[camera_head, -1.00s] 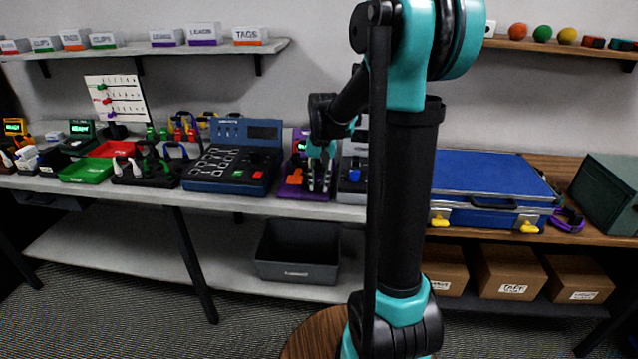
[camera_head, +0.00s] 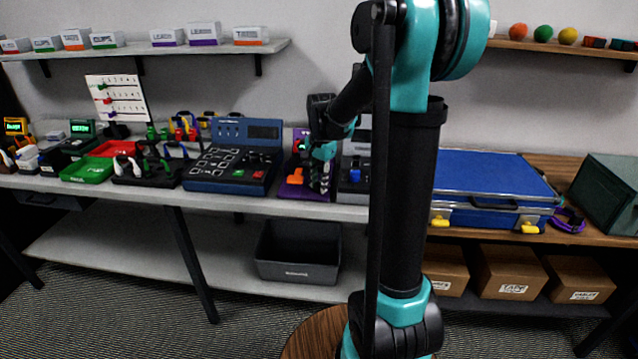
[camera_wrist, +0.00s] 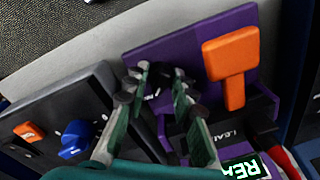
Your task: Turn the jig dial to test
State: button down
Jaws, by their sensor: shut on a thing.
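The purple jig (camera_wrist: 185,47) has an orange T-shaped handle (camera_wrist: 232,62) and a lit green display (camera_wrist: 245,169), partly cut off by the frame edge. In the head view the jig (camera_head: 288,193) stands on the grey bench, partly behind my gripper. A small dark dial (camera_wrist: 160,73) sits on the jig between my fingertips. My gripper (camera_wrist: 161,78) is shut on this dial; in the head view it (camera_head: 322,187) reaches down over the jig's right side. The fingers hide much of the dial, and I cannot read its setting.
Close beside the jig stands a grey box with a blue knob (camera_wrist: 76,138) and an orange switch (camera_wrist: 29,131). A blue control panel (camera_head: 225,185) stands left of the jig. A grey bin (camera_head: 297,271) is on the lower shelf. A blue case (camera_head: 480,175) lies at right.

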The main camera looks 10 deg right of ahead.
aim_at(320, 186)
dwell(0.4)
jog(key=c, duration=1.3)
grip_release()
jog(key=shift+o, duration=0.2)
notch_tip(320, 186, up, 12)
jog(key=shift+s+d, duration=0.15)
jog(key=shift+s, duration=0.1)
